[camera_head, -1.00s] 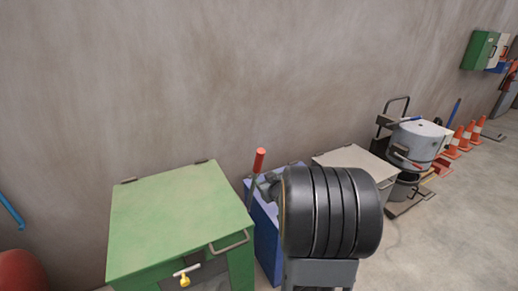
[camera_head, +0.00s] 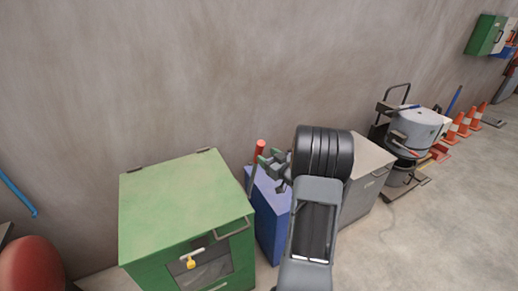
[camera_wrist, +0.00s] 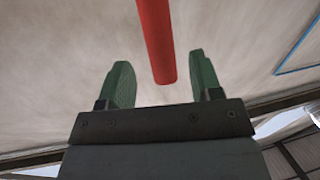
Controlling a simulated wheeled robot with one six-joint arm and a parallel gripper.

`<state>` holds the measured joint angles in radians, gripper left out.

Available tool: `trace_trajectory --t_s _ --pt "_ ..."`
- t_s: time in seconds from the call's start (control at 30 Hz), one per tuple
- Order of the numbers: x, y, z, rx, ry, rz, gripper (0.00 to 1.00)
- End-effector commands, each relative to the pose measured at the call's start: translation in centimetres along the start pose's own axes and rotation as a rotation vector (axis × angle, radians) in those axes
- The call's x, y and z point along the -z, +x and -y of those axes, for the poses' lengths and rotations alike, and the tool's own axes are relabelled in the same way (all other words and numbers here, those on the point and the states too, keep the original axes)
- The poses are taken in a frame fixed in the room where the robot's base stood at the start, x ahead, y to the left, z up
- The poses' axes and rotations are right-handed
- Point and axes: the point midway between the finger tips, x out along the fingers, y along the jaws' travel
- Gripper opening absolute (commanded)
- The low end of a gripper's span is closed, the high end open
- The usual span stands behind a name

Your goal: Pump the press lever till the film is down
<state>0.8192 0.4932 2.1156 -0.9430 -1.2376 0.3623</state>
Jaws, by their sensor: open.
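The press lever is a thin grey rod with a red grip (camera_head: 260,148), standing nearly upright beside the blue cabinet (camera_head: 268,215) in the head view. My gripper (camera_head: 270,160) is just right of the red grip, its fingers pointing toward it. In the wrist view the red grip (camera_wrist: 156,40) comes down from the top, its end between the two green fingers of my open gripper (camera_wrist: 163,82). The jaws are apart, with a gap on each side of the grip. The film cannot be made out.
A grey cabinet (camera_head: 366,180) and a grey drum (camera_head: 415,128) stand to the right, with orange cones (camera_head: 465,122) beyond. The floor at the right front is clear.

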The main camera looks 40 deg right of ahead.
Motion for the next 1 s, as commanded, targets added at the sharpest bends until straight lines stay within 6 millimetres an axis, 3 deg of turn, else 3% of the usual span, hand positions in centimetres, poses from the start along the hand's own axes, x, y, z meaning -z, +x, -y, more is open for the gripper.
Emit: trace_trajectory --t_s 0.2,0.4,0.83,1.0 --pt "0.1 3.5 0.0 0.001 0.0 0.0 0.59" --pt "0.1 5.2 0.0 0.0 0.0 0.0 0.59" --pt "0.0 5.7 0.0 -0.001 0.0 0.0 0.58" --pt "0.0 5.7 0.0 -0.001 0.0 0.0 0.42"
